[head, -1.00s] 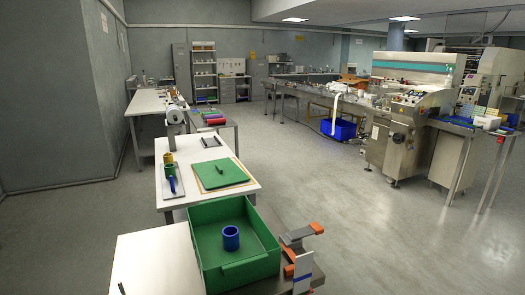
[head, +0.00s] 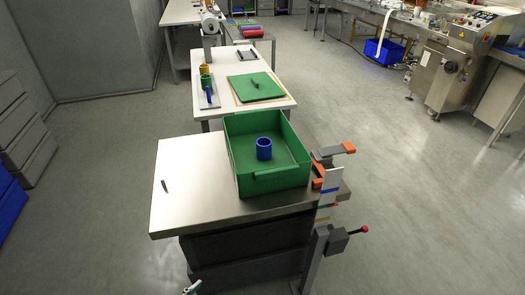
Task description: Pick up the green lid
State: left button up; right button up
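The green lid (head: 270,91) is a flat green plate with a small dark green handle (head: 256,84) on top. It lies on a thin tan board on the white table (head: 231,67), beyond the green bin (head: 244,182). The bin is open, and a blue cylinder (head: 264,149) stands inside it.
The bin stands on a nearer metal-topped table (head: 195,190) with a small dark rod (head: 165,186). Orange-and-grey parts (head: 333,151) stick out at its right edge. Blue, green and yellow cylinders stand left of the lid.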

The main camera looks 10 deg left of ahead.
aim_at(259, 86)
jog(key=i+l+z, duration=0.25)
jog(key=l, duration=0.15)
jog(key=l+z, duration=0.25)
jog(key=l, duration=0.15)
jog(key=i+l+z, duration=0.95)
jog(key=z, duration=0.25)
jog(key=i+l+u, duration=0.15)
jog(key=i, duration=0.25)
jog(key=i+l+u, duration=0.15)
jog(key=i, duration=0.25)
jog(key=i+l+u, duration=0.15)
jog(key=i, duration=0.25)
jog(key=i+u, duration=0.5)
jog(key=i+l+u, duration=0.1)
jog(key=i+u, duration=0.4)
jog(key=i, duration=0.15)
jog(key=i+u, duration=0.45)
jog(key=i, duration=0.2)
jog(key=i+l+u, duration=0.1)
jog(key=i+u, duration=0.3)
jog(key=i, duration=0.2)
jog(key=i+j+u, duration=0.1)
jog(key=i+u, duration=0.6)
jog(key=i+l+u, duration=0.2)
jog(key=i+u, duration=0.15)
jog(key=i, duration=0.1)
